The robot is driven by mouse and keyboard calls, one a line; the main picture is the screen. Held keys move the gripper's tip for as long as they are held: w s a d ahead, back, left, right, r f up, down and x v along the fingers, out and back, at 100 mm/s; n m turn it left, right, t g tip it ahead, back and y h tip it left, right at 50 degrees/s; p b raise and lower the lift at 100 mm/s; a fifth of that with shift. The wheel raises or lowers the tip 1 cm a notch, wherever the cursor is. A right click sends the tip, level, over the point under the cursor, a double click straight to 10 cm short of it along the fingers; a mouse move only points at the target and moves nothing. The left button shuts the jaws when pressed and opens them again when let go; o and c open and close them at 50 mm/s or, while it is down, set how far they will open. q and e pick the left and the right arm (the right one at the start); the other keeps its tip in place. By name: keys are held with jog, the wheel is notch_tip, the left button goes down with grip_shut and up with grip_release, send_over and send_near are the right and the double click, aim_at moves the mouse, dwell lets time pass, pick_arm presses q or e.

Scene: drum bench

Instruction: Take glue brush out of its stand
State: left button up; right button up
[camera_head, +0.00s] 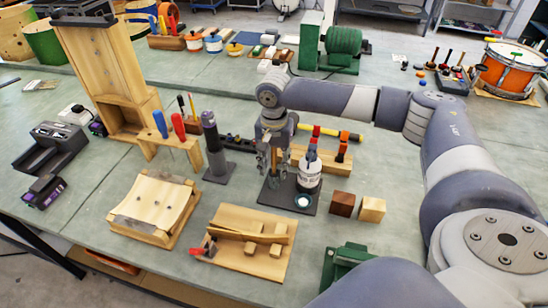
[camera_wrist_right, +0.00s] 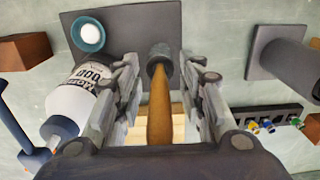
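The glue brush shows in the right wrist view as a wooden handle (camera_wrist_right: 160,110) that rises toward the camera. Its lower end meets a dark grey round holder (camera_wrist_right: 160,58) on a dark plate (camera_wrist_right: 120,22). My right gripper (camera_wrist_right: 162,85) is open, with a finger on each side of the handle and a visible gap on both sides. In the head view my right gripper (camera_head: 276,165) points down over the dark plate (camera_head: 272,204) and hides most of the brush and holder. The bristles are hidden. My left gripper is not in view.
A glue bottle (camera_head: 309,172) and a small white round dish (camera_head: 303,201) stand close beside the gripper. A dark grey post (camera_head: 213,148) stands to the left. Dark and light wood blocks (camera_head: 342,204) lie to the right. A wooden board with parts (camera_head: 232,258) lies in front.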

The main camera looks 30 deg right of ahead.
jog(key=c, duration=0.8)
grip_shut()
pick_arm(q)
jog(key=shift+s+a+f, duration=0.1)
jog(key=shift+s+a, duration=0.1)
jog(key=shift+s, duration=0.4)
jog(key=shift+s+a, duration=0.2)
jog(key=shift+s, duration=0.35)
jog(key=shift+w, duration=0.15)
pick_arm(e)
jog(key=shift+r, duration=0.15)
jog(key=shift+r, duration=0.35)
notch_tip(320, 180, up, 8)
jog(key=shift+r+b, duration=0.25)
jog(key=shift+b, duration=0.35)
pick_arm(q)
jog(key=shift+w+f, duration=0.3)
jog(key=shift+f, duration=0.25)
pick_arm(e)
jog(key=shift+r, duration=0.3)
jog(key=shift+a, duration=0.1)
